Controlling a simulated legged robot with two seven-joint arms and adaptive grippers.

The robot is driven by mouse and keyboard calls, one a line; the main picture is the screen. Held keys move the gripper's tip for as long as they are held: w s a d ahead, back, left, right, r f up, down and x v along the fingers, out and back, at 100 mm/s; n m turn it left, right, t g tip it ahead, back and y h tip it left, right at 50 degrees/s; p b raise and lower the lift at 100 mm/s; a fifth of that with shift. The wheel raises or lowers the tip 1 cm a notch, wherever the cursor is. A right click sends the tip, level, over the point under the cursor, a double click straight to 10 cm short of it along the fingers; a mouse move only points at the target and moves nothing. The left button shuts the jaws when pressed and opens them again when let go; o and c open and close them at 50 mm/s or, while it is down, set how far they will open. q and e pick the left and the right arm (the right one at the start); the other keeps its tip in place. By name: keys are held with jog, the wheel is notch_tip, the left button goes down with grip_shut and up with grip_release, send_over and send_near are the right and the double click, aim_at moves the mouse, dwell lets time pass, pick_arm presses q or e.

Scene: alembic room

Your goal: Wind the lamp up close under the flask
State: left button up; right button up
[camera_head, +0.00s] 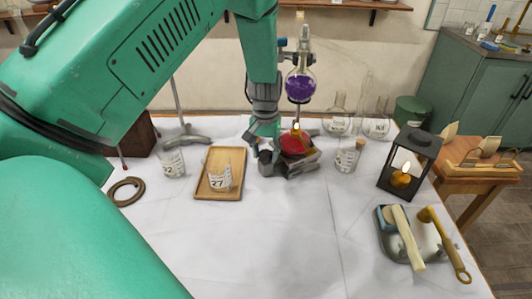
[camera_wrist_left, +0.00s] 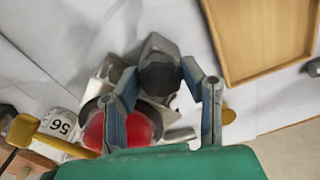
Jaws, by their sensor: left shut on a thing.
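The round flask (camera_head: 300,86) with purple liquid is clamped high on a stand. The red lamp (camera_head: 294,143) stands below it on a grey jack (camera_head: 303,167), with a visible gap between the lamp's top and the flask's bottom. My left gripper (camera_head: 262,147) is at the left side of the jack, beside the lamp. The left wrist view shows its two fingers (camera_wrist_left: 168,88) around a dark grey knob (camera_wrist_left: 158,72), shut on it. The lamp (camera_wrist_left: 135,130) also shows there, partly hidden behind a finger. My right gripper is in neither view.
A wooden tray (camera_head: 202,193) with a beaker (camera_head: 220,178) lies left of the jack; another beaker (camera_head: 172,164) is farther left. The front middle of the table is clear.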

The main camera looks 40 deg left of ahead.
aim_at(267, 152)
pick_arm(q)
jog(key=shift+w+a+r, duration=0.1)
jog(key=shift+w+r, duration=0.05)
jog(key=shift+w, duration=0.15)
dwell(0.4)
jog(key=o, duration=0.9)
jog(key=shift+c, duration=0.2)
notch_tip(267, 152, up, 12)
jog(key=shift+f, duration=0.2)
